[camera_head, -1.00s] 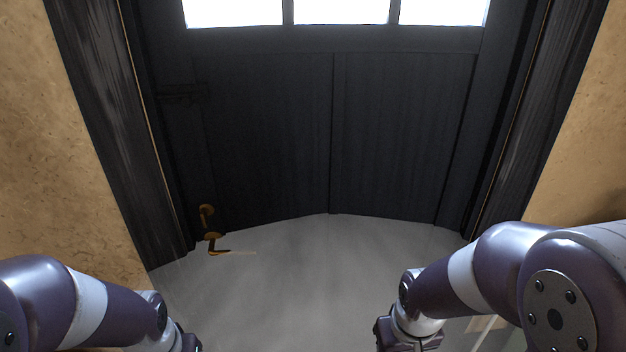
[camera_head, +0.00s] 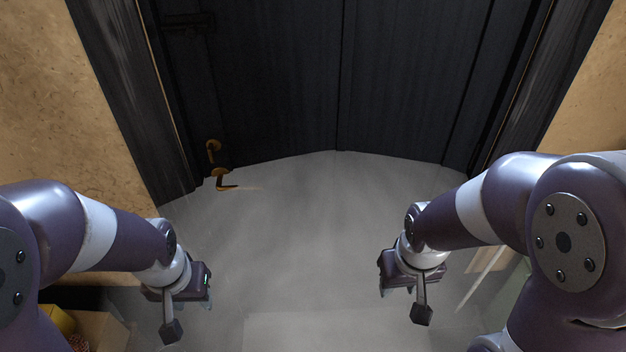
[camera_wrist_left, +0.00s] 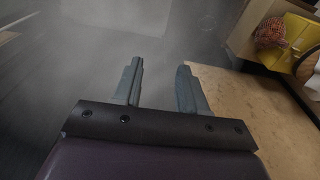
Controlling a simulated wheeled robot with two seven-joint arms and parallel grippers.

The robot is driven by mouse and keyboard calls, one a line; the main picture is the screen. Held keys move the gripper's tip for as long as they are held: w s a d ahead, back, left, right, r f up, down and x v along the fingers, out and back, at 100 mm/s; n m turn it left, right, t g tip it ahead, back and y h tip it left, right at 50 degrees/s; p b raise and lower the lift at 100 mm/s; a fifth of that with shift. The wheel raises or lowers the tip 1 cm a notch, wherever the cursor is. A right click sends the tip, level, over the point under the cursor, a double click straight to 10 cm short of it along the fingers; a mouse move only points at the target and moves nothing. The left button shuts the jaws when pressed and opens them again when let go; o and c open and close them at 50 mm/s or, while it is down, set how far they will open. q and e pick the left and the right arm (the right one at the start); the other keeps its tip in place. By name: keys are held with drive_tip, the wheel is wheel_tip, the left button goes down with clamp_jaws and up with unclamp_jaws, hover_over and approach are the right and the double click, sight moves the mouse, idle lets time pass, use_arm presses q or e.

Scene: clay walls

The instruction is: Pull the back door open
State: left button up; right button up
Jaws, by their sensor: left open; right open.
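The back door (camera_head: 270,85) is a dark panelled door ahead of me in the head view. It looks shut in its dark frame. A brass-coloured handle (camera_head: 222,179) and a small brass fitting (camera_head: 213,150) sit low on its left side. My left gripper (camera_head: 208,300) is at the lower left, well short of the handle. In the left wrist view its two grey fingers (camera_wrist_left: 158,85) are apart with nothing between them. My right gripper (camera_head: 400,288) is at the lower right, away from the door; its fingers are mostly hidden.
Tan clay walls (camera_head: 90,120) flank the door frame on both sides. A wooden box (camera_head: 100,328) with yellow and patterned items is at the lower left, also seen in the left wrist view (camera_wrist_left: 243,35). The grey floor (camera_head: 310,230) before the door is clear.

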use_arm(q)
wheel_tip(320, 180, down, 7)
drive_tip(key=s+a+g+b, duration=0.1)
drive_tip(key=s+b, duration=0.1)
drive_tip(key=b, duration=0.2)
drive_tip(key=n+t+h+b, duration=0.75)
drive_tip(key=n+t, duration=0.35)
drive_tip(key=t, duration=0.5)
approach(249, 182)
drive_tip(key=w+d+r, duration=0.2)
drive_tip(key=w+d, duration=0.1)
drive_tip(key=w+d+r, duration=0.1)
drive_tip(key=w, duration=0.1)
drive_tip(key=shift+d+r, duration=0.4)
